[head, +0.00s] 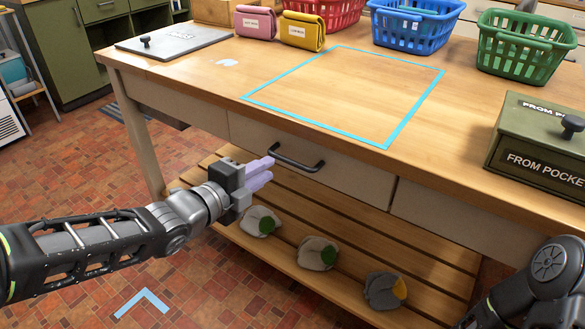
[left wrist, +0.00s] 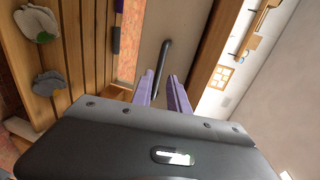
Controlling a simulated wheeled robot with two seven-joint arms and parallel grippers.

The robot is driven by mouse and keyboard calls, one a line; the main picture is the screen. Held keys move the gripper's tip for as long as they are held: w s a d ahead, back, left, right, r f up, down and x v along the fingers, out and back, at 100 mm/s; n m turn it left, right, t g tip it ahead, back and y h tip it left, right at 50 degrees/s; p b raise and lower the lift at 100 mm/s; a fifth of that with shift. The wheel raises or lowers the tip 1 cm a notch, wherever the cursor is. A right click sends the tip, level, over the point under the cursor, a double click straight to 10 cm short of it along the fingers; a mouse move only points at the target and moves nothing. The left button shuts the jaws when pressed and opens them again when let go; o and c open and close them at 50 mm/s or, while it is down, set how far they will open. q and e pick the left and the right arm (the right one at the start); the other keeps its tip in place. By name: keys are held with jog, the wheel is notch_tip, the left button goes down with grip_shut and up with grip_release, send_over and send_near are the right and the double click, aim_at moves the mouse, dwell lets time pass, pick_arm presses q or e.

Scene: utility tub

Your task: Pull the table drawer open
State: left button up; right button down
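The table drawer (head: 340,176) is in the front of the wooden table (head: 190,75) and looks closed. Its dark bar handle (head: 295,160) shows at the upper left of the drawer front. My left gripper (head: 265,172) is just in front of and slightly left of the handle, with its purple fingers pointing at it. In the left wrist view the fingers (left wrist: 163,92) are apart with nothing between them, and the handle (left wrist: 166,58) lies a little beyond their tips. Of my right arm only a dark part shows at the lower right; its gripper is out of view.
A green box (head: 540,150) stands at the table's right. Red, blue (head: 415,25) and green (head: 525,45) baskets and two pouches (head: 303,30) stand at the back. Several grey bundles (head: 317,253) lie on the slatted shelf (head: 350,225) below. The blue-taped area on top is empty.

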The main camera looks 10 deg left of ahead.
aim_at(283, 160)
pick_arm(q)
jog(key=b+x, duration=0.1)
jog(key=x, duration=0.7)
jog(key=shift+b, duration=0.4)
jog(key=shift+s, duration=0.1)
grip_shut()
dwell(1.0)
